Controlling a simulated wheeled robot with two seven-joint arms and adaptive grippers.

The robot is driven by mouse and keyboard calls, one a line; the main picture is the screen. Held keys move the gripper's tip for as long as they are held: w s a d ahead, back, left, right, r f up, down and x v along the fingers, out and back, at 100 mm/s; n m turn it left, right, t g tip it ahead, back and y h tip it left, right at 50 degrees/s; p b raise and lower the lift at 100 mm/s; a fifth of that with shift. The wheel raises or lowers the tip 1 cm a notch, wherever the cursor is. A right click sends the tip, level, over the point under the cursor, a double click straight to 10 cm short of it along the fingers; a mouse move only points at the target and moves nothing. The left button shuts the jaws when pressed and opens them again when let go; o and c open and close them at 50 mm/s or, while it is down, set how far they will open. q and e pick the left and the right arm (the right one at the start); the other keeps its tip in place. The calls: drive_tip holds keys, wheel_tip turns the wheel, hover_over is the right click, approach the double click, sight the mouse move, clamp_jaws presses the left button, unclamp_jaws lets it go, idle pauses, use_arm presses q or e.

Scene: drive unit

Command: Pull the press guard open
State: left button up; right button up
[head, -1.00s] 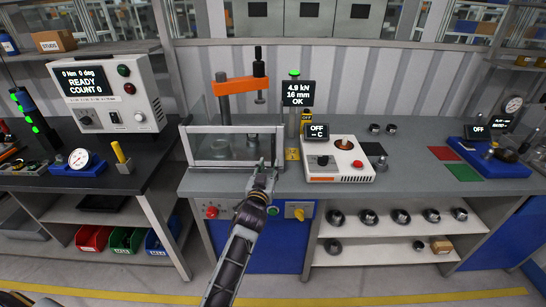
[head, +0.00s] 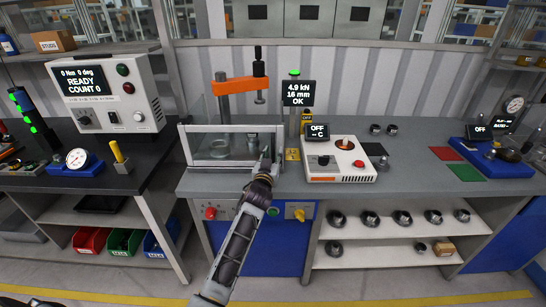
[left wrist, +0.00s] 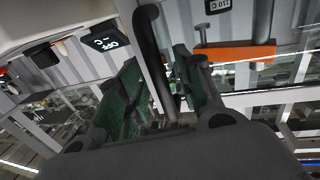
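The press guard (head: 190,148), a clear panel in a pale frame, stands down in front of the press in the head view. The press has an orange arm (head: 236,86), which also shows in the left wrist view (left wrist: 235,52). My left gripper (head: 264,160) is at the guard's right front side. In the left wrist view a black bar handle (left wrist: 155,55) runs between my green-padded fingers (left wrist: 160,88). The fingers look apart, with gaps beside the handle. In the head view my gripper hides the handle. My right gripper is not in view.
A white control box (head: 340,160) with an OFF display stands right of the guard. A screen reading 4.9 kN (head: 298,93) stands behind. A counter unit (head: 110,92) is at left.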

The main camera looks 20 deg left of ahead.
use_arm(q)
drive_tip(key=shift+w, duration=0.35)
clamp_jaws()
idle(0.3)
